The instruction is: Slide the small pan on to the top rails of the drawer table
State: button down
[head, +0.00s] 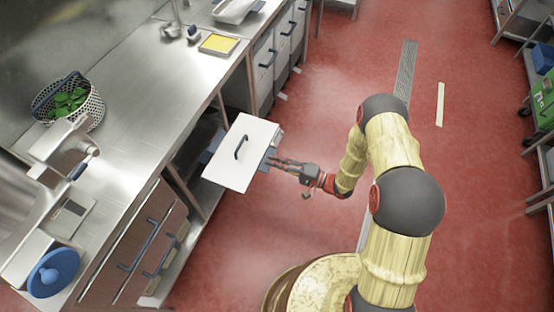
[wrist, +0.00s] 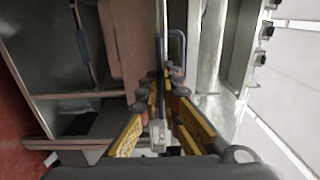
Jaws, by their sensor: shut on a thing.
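The small pan (head: 228,168) appears as a flat white rectangular top with a dark loop handle, tilted in the head view. In the wrist view my gripper (wrist: 162,90) closes on a thin upright part, with a dark loop beyond. The drawer table (head: 135,245) has brownish drawer fronts with dark handles, left of the pan. An open dark bay lies behind the pan; its rails cannot be made out.
The steel counter (head: 145,105) carries a basket of greens (head: 68,99), a yellow-topped tray (head: 219,44) and a blue round lid (head: 53,272). Pale drawers (head: 285,40) stand beyond the bay. The red floor (head: 325,75) to the right is mostly clear.

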aim_at(263, 157)
jog(key=shift+x, duration=2.25)
jog(key=shift+w+a+r, duration=0.1)
jog(key=shift+w+a, duration=0.05)
jog(key=shift+a, duration=0.1)
jog(key=shift+b+x, duration=0.85)
jog(key=shift+x, duration=3.55)
jog(key=shift+b+x, duration=0.3)
jog(key=shift+x, duration=1.3)
jog(key=shift+w, duration=0.1)
jog(key=b+x, duration=0.3)
jog(key=x, duration=0.8)
jog(key=shift+a+f, duration=0.2)
jog(key=shift+a, duration=0.05)
jog(key=shift+w, duration=0.15)
jog(key=shift+w+a+f+b, duration=0.1)
jog(key=shift+a+f+b, duration=0.15)
jog(key=shift+b, duration=0.3)
